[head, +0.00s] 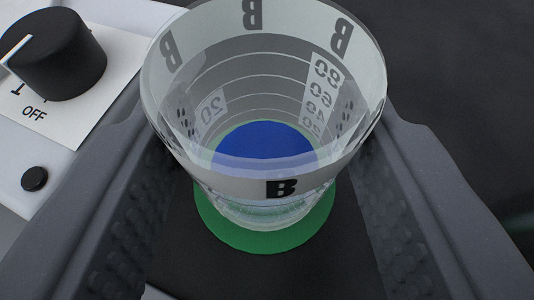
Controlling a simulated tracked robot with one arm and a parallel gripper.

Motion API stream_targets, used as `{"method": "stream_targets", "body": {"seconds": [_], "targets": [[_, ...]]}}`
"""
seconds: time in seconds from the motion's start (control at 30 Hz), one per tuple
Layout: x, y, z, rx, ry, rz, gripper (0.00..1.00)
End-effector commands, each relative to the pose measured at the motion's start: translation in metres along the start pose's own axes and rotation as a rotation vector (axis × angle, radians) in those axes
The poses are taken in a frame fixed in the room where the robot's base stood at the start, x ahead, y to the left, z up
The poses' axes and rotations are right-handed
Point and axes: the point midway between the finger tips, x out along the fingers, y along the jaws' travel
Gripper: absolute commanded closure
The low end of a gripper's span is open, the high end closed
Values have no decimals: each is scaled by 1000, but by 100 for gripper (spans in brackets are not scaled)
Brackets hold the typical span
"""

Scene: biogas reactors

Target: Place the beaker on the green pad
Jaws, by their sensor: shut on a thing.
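A clear beaker (262,95) with black letters B around its rim and a printed volume scale fills the middle of the head view. Its bottom looks blue inside. My gripper (265,135) is shut on the beaker, one dark ridged finger on each side of it. The green pad (262,240) is a round disc directly below the beaker, and its edge shows around the beaker's base. The beaker looks upright. I cannot tell whether its base touches the pad or hangs a little above it.
A white device (120,25) with a black knob (55,55) marked OFF and a small black button (34,178) stands at the left, close to my left finger. The dark surface (460,80) at the right looks clear.

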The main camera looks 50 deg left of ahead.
Motion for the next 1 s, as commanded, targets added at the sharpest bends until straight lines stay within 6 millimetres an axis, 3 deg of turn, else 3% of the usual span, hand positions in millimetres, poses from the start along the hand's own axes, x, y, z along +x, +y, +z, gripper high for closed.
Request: {"method": "stream_targets", "body": {"seconds": [0.27,0.3,0.37,0.77,1.0], "targets": [[0,0,0,0,0,0,83],[0,0,1,0,0,0,51],[0,0,0,0,0,0,35],[-6,1,-2,1,0,2,35],[-44,2,-4,1,0,5,35]]}}
